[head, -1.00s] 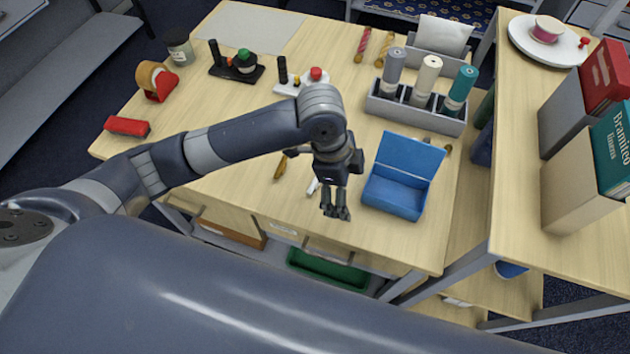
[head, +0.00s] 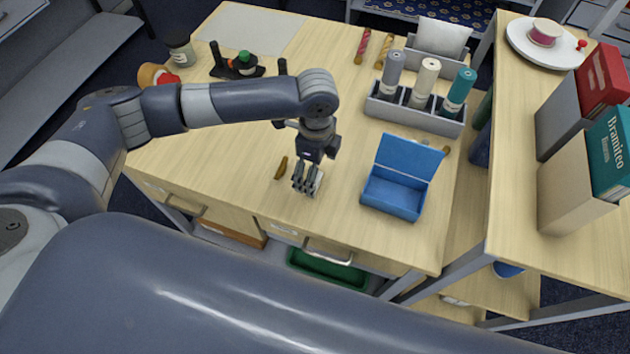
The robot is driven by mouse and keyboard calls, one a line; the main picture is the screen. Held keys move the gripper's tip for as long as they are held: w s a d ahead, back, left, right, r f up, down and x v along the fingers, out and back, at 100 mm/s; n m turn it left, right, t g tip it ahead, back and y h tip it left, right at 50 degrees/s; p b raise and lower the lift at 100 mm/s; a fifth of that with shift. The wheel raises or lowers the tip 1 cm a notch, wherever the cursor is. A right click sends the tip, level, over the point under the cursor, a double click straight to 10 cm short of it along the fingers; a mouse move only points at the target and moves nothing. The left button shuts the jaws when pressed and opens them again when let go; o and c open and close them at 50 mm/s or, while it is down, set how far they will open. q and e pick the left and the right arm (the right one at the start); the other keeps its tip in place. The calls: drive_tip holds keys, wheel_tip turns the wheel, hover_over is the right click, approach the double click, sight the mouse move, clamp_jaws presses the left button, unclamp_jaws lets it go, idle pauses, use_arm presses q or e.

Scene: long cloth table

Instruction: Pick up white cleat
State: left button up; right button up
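A small white piece, which looks like the white cleat (head: 318,183), lies on the wooden table at the fingers of my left gripper (head: 305,187). The fingers point down and cover part of it. I cannot tell whether they touch it or whether they are open or shut. A brass-coloured piece (head: 281,168) of similar size lies just left of the gripper. My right gripper is not in view.
An open blue box (head: 393,196) stands right of the gripper. Behind it is a grey rack (head: 415,116) holding several rolls. A black stand (head: 236,69) with a green knob is at the back left. The front left tabletop is clear.

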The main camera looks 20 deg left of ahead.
use_arm(q)
drive_tip(key=shift+s+f+p, duration=0.2)
drive_tip(key=shift+f+p, duration=0.5)
drive_tip(key=shift+f, duration=1.6)
drive_tip(key=shift+a, duration=0.1)
drive_tip(key=c, duration=0.8)
